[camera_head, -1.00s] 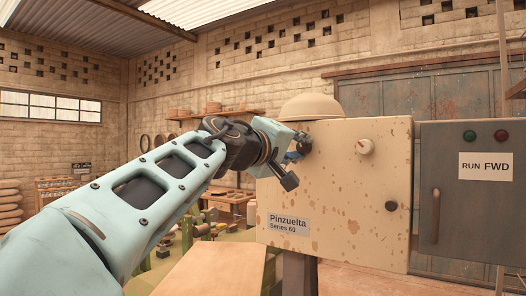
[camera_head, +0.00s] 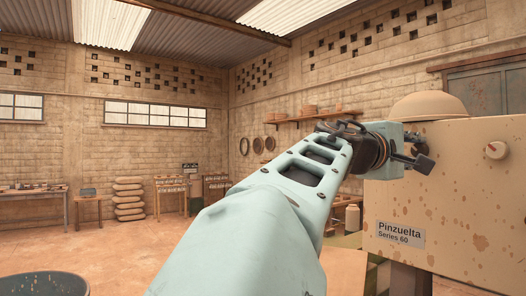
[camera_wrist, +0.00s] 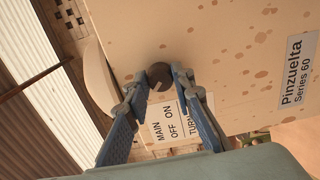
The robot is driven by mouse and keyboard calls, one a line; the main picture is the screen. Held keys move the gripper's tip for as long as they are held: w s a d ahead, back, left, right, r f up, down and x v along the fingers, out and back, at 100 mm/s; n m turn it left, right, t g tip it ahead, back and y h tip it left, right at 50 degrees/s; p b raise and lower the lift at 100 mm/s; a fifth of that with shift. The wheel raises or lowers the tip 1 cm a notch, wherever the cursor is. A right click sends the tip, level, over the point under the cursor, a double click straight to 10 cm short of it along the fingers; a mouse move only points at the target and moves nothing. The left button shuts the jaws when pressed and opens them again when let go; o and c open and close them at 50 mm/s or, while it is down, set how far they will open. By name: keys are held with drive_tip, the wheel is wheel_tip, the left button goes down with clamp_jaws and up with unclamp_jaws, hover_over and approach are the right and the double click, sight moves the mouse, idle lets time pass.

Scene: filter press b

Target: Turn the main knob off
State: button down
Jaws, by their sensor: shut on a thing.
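The main knob (camera_wrist: 158,80) is a dark round knob on the left side of the beige spotted cabinet (camera_head: 455,190). My gripper (camera_wrist: 161,73) is shut on the knob in the wrist view, with one blue-grey finger on each side. A white label (camera_wrist: 168,123) reading MAIN, OFF, ON and TURN lies between the fingers, partly hidden. In the head view my gripper (camera_head: 418,158) is at the cabinet's left edge; the knob cannot be made out clearly there. I cannot tell whether the knob points to OFF or ON.
A beige dome (camera_head: 430,106) sits on top. Open floor (camera_head: 120,255) lies to the left, with a dark round tub (camera_head: 45,285) at lower left.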

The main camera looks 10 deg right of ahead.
drive_tip(key=c, duration=1.7)
unclamp_jaws()
drive_tip(key=shift+o, duration=0.2)
drive_tip(key=shift+r, duration=0.15)
